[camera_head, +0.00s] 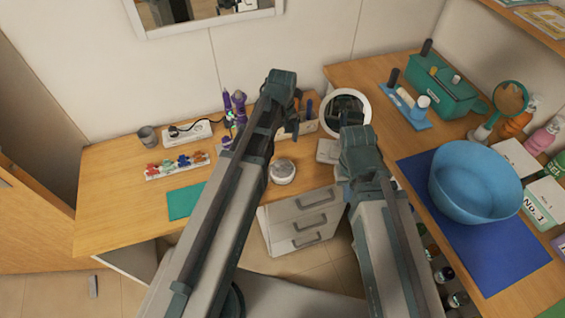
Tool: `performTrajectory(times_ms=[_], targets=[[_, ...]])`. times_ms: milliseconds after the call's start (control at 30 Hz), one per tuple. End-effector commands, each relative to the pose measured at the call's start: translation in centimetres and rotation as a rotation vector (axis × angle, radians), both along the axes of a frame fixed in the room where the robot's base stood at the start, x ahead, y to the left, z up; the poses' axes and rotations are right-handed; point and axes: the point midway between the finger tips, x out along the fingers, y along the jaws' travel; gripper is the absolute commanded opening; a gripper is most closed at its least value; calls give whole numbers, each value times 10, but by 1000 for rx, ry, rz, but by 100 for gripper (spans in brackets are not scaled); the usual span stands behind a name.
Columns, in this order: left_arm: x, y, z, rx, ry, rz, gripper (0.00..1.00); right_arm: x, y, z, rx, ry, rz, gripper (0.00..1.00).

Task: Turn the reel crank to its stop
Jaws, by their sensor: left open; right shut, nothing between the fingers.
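I cannot make out a reel or its crank with certainty in the head view; it may be hidden behind my arms or too small to tell. My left gripper (281,82) reaches over the back of the desk, in front of the organizer with purple bottles, and is open. My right gripper (357,142) is over the desk's right part, just below the round mirror, and is shut and empty. The fingertips of both are hard to see from here. A small round white-and-grey item (283,171) stands on the desk between the two arms.
The wooden desk (115,205) holds a grey cup (148,137), a power strip (190,132), a rack of coloured pieces (177,165), a green mat (186,202) and a round mirror (346,110). At right are a blue bowl (475,182) and a green box (440,85). White drawers (302,220) are below.

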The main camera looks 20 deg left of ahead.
Motion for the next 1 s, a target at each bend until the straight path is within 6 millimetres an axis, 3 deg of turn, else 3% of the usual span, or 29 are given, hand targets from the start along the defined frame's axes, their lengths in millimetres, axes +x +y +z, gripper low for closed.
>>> performTrajectory(times_ms=[700, 1000], targets=[[0, 0, -102, 0, 0, -2, 92, 0, 0, -102, 0, 0, 0, 0], [0, 0, -126, 0, 0, -1, 92, 0, 0, -126, 0, 0, 0, 0]])
